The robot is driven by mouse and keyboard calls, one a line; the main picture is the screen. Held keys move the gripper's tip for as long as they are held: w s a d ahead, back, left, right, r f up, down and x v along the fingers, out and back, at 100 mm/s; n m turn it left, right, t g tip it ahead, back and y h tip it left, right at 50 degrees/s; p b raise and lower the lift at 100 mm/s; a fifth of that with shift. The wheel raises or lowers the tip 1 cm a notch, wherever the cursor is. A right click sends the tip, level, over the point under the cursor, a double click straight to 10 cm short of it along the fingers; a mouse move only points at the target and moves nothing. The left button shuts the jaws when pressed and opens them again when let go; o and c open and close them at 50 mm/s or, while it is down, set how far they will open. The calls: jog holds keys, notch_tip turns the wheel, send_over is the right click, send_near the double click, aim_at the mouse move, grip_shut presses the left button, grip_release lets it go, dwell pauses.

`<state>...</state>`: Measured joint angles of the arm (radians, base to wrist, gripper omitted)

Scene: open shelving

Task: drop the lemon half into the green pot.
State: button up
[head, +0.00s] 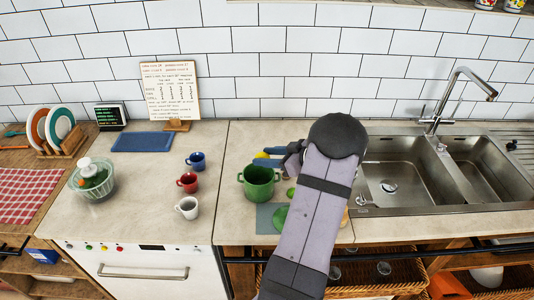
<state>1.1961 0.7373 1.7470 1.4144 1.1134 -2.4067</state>
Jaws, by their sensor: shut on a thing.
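The green pot (258,186) stands open on the counter, left of my arm. My gripper (270,155) shows just above and behind the pot's rim in the picture, partly hidden by my own arm. It is shut on a small yellow thing, which looks like the lemon half (262,155). Its cut face cannot be made out. How high it is above the pot is hard to tell.
A blue mug (197,161), a red mug (187,182) and a white mug (187,207) stand left of the pot. A grey-blue board (265,217) and a green round thing (290,192) lie by my arm. The sink (405,185) is at right.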

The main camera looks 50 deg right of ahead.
jog(key=o, duration=1.1)
jog(key=shift+s, duration=0.1)
jog(key=b+v, duration=0.3)
jog(key=v, duration=0.4)
jog(key=shift+b, duration=0.35)
